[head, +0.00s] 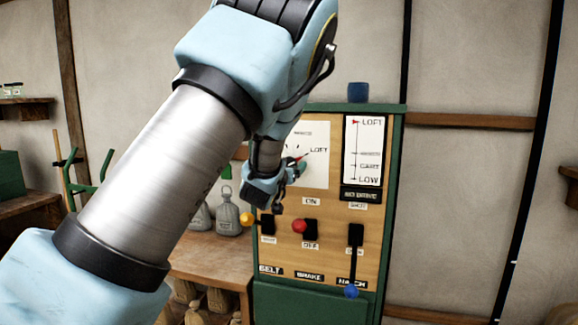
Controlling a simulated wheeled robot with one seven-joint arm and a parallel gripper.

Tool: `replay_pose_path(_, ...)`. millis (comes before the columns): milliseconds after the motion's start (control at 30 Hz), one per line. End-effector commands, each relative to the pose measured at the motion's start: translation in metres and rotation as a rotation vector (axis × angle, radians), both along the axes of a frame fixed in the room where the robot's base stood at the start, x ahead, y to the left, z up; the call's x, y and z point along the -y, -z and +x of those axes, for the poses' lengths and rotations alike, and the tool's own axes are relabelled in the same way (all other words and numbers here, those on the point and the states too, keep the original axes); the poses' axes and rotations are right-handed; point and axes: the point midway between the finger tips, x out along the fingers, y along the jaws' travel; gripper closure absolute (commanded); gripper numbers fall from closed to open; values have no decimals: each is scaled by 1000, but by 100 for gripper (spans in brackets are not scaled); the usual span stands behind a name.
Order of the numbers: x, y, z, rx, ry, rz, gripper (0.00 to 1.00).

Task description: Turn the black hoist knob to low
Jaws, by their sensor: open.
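The white dial plate (316,140) of the hoist is on the upper left of the wooden control panel. A red pointer tip shows on it, towards the word LOFT at upper right. My gripper (296,170) is open, right in front of the dial, and covers its lower left part. The black knob is mostly hidden behind my gripper, and I cannot tell whether the jaws touch it. A white scale (367,150) to the right runs from LOFT at the top to LOW at the bottom. Its red marker is at LOFT.
Below the dial are a yellow-tipped belt lever (247,218), a red-tipped brake lever (299,226) and a blue-tipped hatch lever (352,291) hanging down. Grey weights (229,219) stand on a wooden bench (205,258) to the left. Plain wall is right of the panel.

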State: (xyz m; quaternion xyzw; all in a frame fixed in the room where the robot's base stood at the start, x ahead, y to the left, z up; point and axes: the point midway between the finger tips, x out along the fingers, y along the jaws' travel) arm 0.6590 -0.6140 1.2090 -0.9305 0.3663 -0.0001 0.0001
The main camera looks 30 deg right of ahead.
Motion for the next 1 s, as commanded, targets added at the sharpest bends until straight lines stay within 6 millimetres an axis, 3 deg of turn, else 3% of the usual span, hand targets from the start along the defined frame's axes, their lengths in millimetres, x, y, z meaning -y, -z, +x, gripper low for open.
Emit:
replay_pose_path(67,0,0,0,0,0,0,19)
replay_pose_path(767,0,0,0,0,0,0,98)
replay_pose_path(1000,-1,1,0,-13,-1,-15,99)
